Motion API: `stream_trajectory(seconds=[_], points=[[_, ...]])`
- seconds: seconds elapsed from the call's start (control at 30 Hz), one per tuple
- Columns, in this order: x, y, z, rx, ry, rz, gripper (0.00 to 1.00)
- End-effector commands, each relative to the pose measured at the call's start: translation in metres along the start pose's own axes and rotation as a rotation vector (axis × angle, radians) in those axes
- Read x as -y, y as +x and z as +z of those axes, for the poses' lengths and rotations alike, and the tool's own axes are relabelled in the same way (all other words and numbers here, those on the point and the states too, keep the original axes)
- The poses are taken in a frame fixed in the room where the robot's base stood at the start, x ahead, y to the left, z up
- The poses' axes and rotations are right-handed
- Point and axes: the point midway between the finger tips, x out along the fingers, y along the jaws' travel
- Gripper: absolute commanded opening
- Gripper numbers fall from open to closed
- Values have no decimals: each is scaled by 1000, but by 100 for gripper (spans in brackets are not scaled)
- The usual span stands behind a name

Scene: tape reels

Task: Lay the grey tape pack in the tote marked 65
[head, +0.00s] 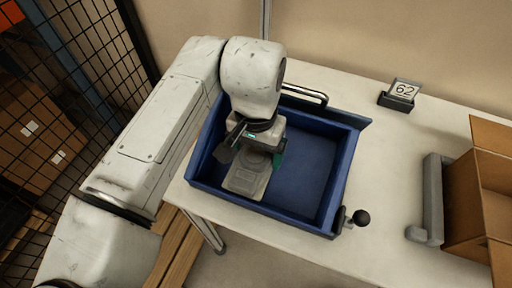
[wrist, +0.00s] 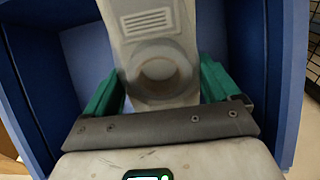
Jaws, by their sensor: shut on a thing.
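The grey tape pack (head: 247,182) is a flat grey piece inside the outline of the blue tote (head: 343,165) in the head view. In the wrist view the pack (wrist: 150,22) shows a round hollow and a slotted patch. My gripper (head: 256,150) points down over the left part of the tote. Its green fingers close on the pack from both sides in the wrist view (wrist: 160,85). I cannot tell whether the pack touches the tote floor. No number shows on the tote, and no 65 is readable.
A sign reading 62 (head: 404,90) stands on the white table (head: 385,150), behind and right of the tote. An open cardboard box (head: 470,205) and a grey bracket-like piece (head: 433,195) are at the right. A black ball knob (head: 361,217) sits by the tote's front right corner. The tote's right part is empty.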

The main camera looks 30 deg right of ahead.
Motion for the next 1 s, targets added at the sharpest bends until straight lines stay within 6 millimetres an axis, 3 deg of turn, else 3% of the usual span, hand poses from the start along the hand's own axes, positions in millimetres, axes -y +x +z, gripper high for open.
stream_trajectory(seconds=[0.27, 0.3, 0.4, 0.73, 0.87, 1.0], points=[[0, 6, 0, 0, -1, 0, 52], [0, 6, 0, 0, -1, 0, 90], [0, 6, 0, 0, 0, 0, 100], [0, -1, 0, 1, 1, -2, 100], [0, -15, 0, -1, 1, -2, 100], [1, -44, 0, -1, 1, -3, 100]])
